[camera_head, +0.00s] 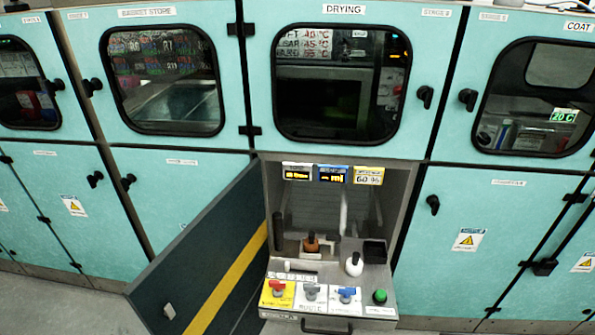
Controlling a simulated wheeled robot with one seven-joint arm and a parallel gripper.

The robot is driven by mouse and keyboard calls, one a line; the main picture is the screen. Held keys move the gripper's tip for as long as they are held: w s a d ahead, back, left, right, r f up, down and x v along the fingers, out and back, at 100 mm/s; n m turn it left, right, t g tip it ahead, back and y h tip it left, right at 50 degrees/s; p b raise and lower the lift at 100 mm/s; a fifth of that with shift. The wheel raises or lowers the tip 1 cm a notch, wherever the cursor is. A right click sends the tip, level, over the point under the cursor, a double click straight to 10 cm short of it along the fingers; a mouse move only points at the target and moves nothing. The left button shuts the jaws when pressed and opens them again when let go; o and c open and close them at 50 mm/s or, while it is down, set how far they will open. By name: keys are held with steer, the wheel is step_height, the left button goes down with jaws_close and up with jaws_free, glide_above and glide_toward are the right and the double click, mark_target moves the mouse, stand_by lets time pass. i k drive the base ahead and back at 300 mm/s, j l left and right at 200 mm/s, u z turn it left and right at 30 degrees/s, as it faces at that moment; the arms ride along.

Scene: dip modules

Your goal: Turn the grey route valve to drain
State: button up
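The grey valve knob (311,291) sits on a white plate on the front control panel of the open lower cabinet under the DRYING window. It stands between a red knob (278,287) on a yellow plate and a blue knob (347,294) on a white plate. The small print around the grey knob is too small to read, so I cannot tell which position it points to. My gripper is not in view.
A green button (380,296) is right of the knobs. Behind stand a brown bottle (312,244), a white bottle (354,265) and a black box (375,251). An open dark door (205,255) with a yellow stripe blocks the left side. Grey floor (80,308) shows at lower left.

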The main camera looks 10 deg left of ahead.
mark_target(311, 288)
steer(key=i+j+u, duration=0.15)
steer(key=j+u, duration=0.25)
steer(key=i+j+u, duration=0.1)
steer(key=u, duration=0.25)
steer(key=i+j+u, duration=0.15)
steer(key=i+u, duration=0.25)
steer(key=k, duration=0.1)
